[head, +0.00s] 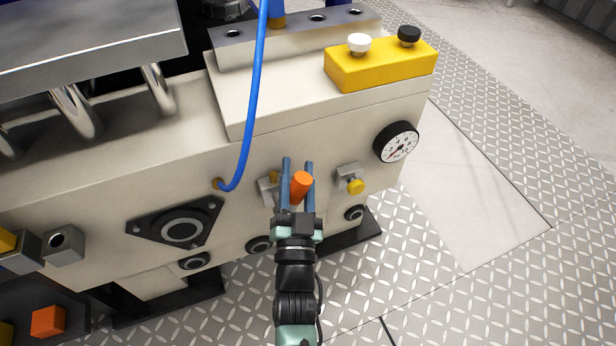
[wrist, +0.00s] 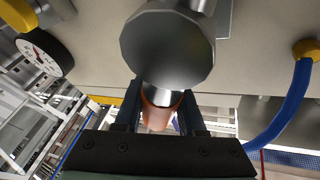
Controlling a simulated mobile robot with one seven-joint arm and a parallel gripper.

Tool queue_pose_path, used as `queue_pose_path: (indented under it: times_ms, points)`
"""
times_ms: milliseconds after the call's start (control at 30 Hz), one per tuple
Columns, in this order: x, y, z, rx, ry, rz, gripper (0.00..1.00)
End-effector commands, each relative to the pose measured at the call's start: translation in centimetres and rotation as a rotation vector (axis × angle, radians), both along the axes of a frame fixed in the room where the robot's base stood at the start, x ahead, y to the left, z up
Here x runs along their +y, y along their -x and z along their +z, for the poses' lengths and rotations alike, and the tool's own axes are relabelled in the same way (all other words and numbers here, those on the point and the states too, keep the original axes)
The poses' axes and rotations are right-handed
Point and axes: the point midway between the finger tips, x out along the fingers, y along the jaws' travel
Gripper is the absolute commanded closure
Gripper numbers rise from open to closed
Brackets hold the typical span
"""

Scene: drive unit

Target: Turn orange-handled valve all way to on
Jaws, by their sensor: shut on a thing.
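The orange valve handle (head: 301,185) sticks out from the front of the cream machine body. My gripper (head: 298,165) has one blue-grey finger on each side of the handle and is shut on it. In the wrist view the orange handle (wrist: 157,117) lies between the two dark fingers, below the round metal end of the valve (wrist: 166,48). The valve's mounting block (head: 267,189) shows partly behind the left finger in the head view. The on and off markings cannot be seen.
A yellow-knobbed valve (head: 355,186) sits just right of my gripper. A pressure gauge (head: 397,143) is farther right. A blue hose (head: 248,130) runs down to a fitting on the left. A yellow button box (head: 381,65) is above. The floor at right is clear.

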Motion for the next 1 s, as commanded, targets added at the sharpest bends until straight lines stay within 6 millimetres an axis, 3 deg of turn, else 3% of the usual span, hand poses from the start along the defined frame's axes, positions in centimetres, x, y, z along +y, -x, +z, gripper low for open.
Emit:
queue_pose_path:
  times_ms: [500, 1000]
  points:
    - [2.2, 0.9, 0.6, -0.117, 0.335, -0.006, 1.0]
    - [2.8, 1.1, 0.8, -0.144, 0.408, -0.005, 1.0]
